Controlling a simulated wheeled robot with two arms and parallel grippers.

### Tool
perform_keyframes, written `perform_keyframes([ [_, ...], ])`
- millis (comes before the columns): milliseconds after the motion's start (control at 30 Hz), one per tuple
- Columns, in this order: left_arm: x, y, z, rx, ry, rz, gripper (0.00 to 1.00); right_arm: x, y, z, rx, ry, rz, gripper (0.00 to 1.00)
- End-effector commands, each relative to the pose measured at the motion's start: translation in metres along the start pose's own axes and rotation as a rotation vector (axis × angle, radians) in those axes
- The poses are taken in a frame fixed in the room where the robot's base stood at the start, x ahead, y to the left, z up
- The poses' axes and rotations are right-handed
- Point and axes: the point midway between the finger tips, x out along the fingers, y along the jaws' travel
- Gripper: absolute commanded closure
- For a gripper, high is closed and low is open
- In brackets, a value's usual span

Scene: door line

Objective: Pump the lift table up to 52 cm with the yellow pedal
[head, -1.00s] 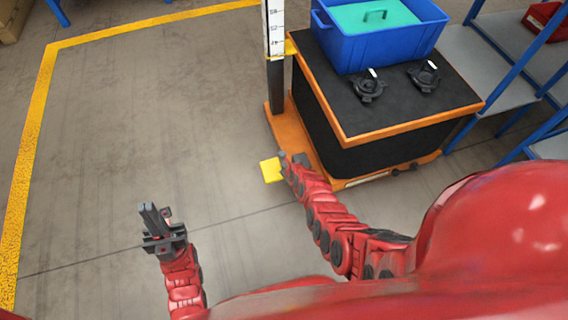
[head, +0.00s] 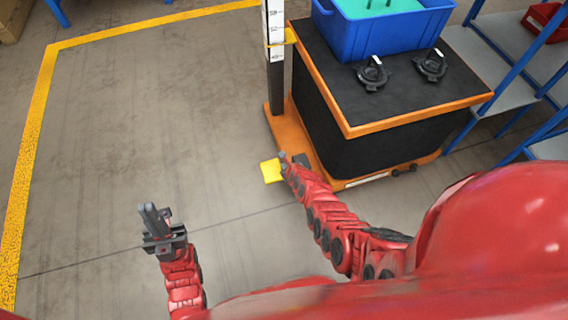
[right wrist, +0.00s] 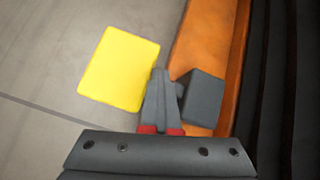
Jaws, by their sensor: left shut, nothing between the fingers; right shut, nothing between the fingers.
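The lift table (head: 395,122) has an orange-edged black top, black bellows sides and an orange base. The yellow pedal (head: 270,172) sticks out at the left of the base; it also shows in the right wrist view (right wrist: 120,68). My right gripper (head: 284,158) is shut and empty, its tips just beside the pedal's right edge; I cannot tell whether they touch it. A white height scale (head: 275,22) stands on a post at the table's left, with a yellow pointer (head: 290,36); its digits are too small to read surely. My left gripper (head: 150,212) is shut and empty over open floor.
A blue tub (head: 385,36) with teal contents and two black round fittings (head: 373,74) (head: 431,65) stand on the table top. Blue shelving (head: 492,65) is at the right. A yellow floor line (head: 35,130) runs at the left; the floor between is clear.

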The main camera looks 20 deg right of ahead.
Motion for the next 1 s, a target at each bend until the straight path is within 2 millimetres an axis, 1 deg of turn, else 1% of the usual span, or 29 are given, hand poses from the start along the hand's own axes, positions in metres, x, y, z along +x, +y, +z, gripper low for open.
perform_keyframes([
  [33,0.005,-0.001,-0.001,0.0,0.0,0.0,1.0,-0.004,0.004,0.0,0.002,0.007,0.01,1.0],
  [500,0.03,-0.003,-0.004,0.0,0.0,0.0,1.0,-0.024,-0.011,0.017,0.002,0.003,0.009,1.0],
  [900,0.031,-0.003,-0.004,0.0,0.0,0.0,1.0,-0.026,-0.016,0.018,0.001,0.001,0.003,1.0],
  [1000,0.034,-0.004,-0.004,0.0,0.0,0.0,1.0,-0.028,-0.018,0.02,0.0,0.001,0.003,1.0],
])
